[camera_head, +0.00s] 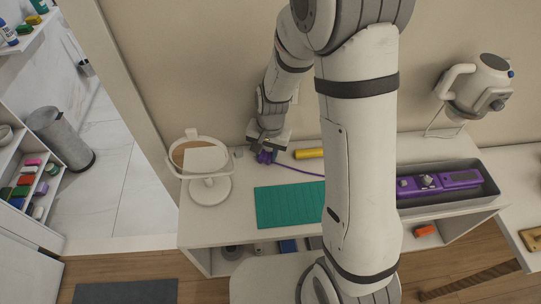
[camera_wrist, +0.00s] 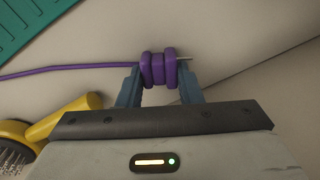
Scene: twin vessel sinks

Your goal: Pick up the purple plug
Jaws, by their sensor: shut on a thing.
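The purple plug (camera_wrist: 158,69) is between the fingertips of my gripper (camera_wrist: 157,80) in the wrist view, with a metal prong pointing right. Its purple cord runs off to the left. In the head view the plug (camera_head: 265,157) shows small under my gripper (camera_head: 267,148), near the back of the white table. My gripper is shut on the plug. The cord (camera_head: 300,170) leads right and passes behind my arm. A purple device (camera_head: 440,182) lies in a grey tray at the right. I cannot tell whether the plug touches the table.
A green mat (camera_head: 290,206) lies in front of my gripper. A yellow-handled brush (camera_wrist: 68,118) is close beside it. A round white mirror stand (camera_head: 207,182) stands left. The grey tray (camera_head: 446,201) is right, and a hair-dryer-like appliance (camera_head: 478,88) hangs on the wall.

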